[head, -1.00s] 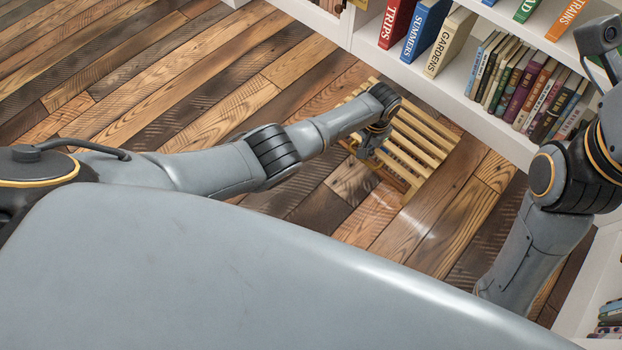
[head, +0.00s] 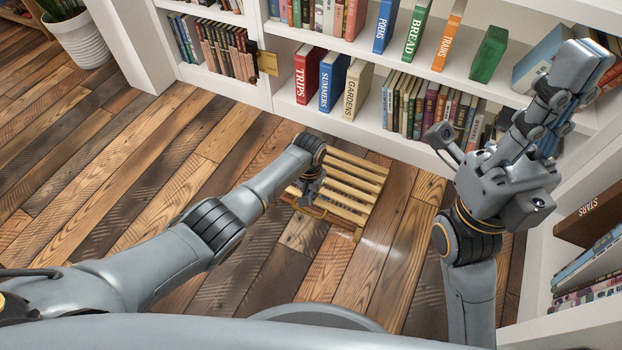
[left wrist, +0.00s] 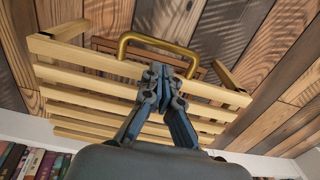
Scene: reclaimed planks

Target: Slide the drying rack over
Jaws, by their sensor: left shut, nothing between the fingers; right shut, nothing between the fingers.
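The drying rack (head: 352,186), a pale wooden frame with several slats, is on the plank floor in front of the bookcase. In the left wrist view its slats (left wrist: 90,83) run across the picture, with a curved brass handle (left wrist: 150,50) beside the front slat. My left gripper (head: 308,200) is at the rack's left end; the left wrist view shows its fingers (left wrist: 163,88) shut, empty, and overlapping the handle and front slat. I cannot tell whether they touch. My right gripper (head: 588,62) is shut and empty, raised before the shelves at right, far from the rack.
A white bookcase (head: 400,150) full of books stands close behind the rack. Another shelf unit (head: 540,260) stands at the right. A potted plant (head: 78,40) is at the far left. The plank floor (head: 130,165) left of the rack is clear.

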